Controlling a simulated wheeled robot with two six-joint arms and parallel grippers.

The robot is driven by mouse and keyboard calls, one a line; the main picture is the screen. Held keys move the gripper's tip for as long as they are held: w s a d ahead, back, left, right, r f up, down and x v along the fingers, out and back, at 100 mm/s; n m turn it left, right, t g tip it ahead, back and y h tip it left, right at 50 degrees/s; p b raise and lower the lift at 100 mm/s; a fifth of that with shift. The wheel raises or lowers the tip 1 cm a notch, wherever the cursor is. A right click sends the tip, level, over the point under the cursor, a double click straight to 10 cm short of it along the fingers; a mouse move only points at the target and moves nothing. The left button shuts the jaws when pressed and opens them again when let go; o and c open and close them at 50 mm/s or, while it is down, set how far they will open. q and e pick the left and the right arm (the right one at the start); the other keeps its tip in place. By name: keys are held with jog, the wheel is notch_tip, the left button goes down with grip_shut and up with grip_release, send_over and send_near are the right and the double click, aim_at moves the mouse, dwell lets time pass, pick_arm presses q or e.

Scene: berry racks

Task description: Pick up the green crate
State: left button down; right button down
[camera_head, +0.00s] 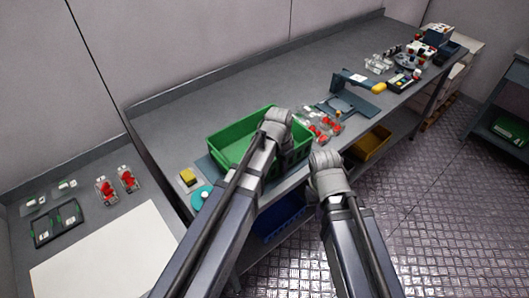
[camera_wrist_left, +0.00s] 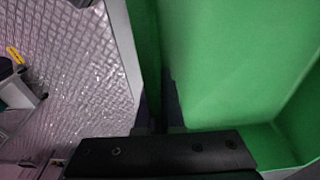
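The green crate (camera_head: 236,130) is upright on the grey workbench, and its inside looks empty where I can see it. My left gripper (camera_head: 280,119) is at the crate's right part, and my left arm hides much of the near side. In the left wrist view, the crate (camera_wrist_left: 225,60) fills the right half. Dark finger parts of my left gripper (camera_wrist_left: 158,108) show at the crate's side wall, one along its inner face. I cannot tell whether they press on the wall. My right gripper (camera_head: 326,160) is beyond the bench's front edge, apart from the crate, its fingertips hidden.
Small packs with red berries (camera_head: 325,127) lie right of the crate. A yellow block (camera_head: 188,177) and teal disc (camera_head: 201,196) are left. Yellow (camera_head: 370,143) and blue (camera_head: 280,218) bins sit below.

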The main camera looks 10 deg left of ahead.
pick_arm(q)
jog(key=shift+r, duration=0.1)
notch_tip(320, 180, up, 10)
jog(key=p, duration=1)
notch_tip(320, 180, down, 3)
jog(key=b, duration=0.3)
